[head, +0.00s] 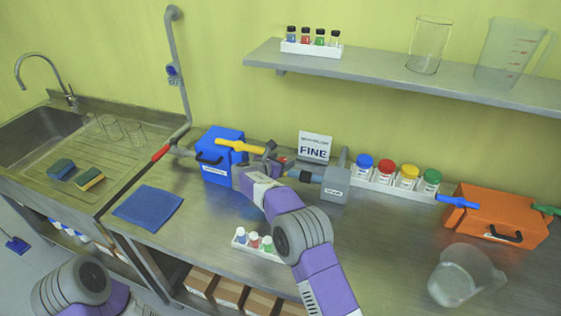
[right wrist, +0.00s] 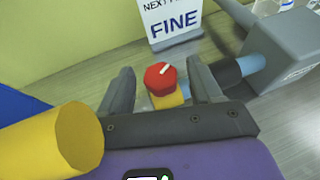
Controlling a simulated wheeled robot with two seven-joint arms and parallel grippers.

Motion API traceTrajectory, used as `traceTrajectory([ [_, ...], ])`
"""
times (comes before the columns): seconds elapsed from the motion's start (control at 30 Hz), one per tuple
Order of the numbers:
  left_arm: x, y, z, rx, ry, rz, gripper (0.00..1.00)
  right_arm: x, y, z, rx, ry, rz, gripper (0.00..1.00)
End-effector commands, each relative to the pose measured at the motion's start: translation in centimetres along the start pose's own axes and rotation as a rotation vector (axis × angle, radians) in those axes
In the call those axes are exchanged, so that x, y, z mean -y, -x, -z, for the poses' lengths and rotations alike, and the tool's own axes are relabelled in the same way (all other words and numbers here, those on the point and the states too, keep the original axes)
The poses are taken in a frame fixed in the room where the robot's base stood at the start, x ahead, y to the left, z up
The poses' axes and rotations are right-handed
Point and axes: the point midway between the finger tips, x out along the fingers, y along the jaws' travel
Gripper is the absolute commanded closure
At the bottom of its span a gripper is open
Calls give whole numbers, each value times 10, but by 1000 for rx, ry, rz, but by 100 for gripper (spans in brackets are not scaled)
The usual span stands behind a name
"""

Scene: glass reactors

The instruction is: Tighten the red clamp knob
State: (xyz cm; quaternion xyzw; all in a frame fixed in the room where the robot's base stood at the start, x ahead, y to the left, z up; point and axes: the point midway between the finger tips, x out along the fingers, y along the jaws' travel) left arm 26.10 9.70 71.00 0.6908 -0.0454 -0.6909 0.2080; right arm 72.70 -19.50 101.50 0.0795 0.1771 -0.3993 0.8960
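The red clamp knob (right wrist: 160,78) has a white mark on top and sits above a yellow part in the right wrist view. My right gripper (right wrist: 162,82) is open, with one grey finger on each side of the knob. Gaps show between the knob and both fingers, so it looks apart from them. In the head view my right gripper (head: 277,160) is by the back of the bench and mostly hides the knob. My left gripper is out of view; only part of my left arm shows at lower left.
A yellow handle (right wrist: 80,135) is close to my right gripper's left side. A grey box (head: 335,184) with a blue-grey cylinder stands to its right, and a blue box (head: 219,178) to its left. A FINE sign (head: 314,147) stands behind.

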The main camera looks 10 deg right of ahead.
Motion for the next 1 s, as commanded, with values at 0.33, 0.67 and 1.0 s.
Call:
traceTrajectory([
  [0.33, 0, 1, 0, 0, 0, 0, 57, -1, 14, 0, -1, 3, -2, 36],
  [0.67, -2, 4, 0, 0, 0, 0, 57, -1, 66, -1, 0, 1, -2, 36],
  [1.0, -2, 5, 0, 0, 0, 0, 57, 0, 76, 0, 0, 0, 0, 36],
])
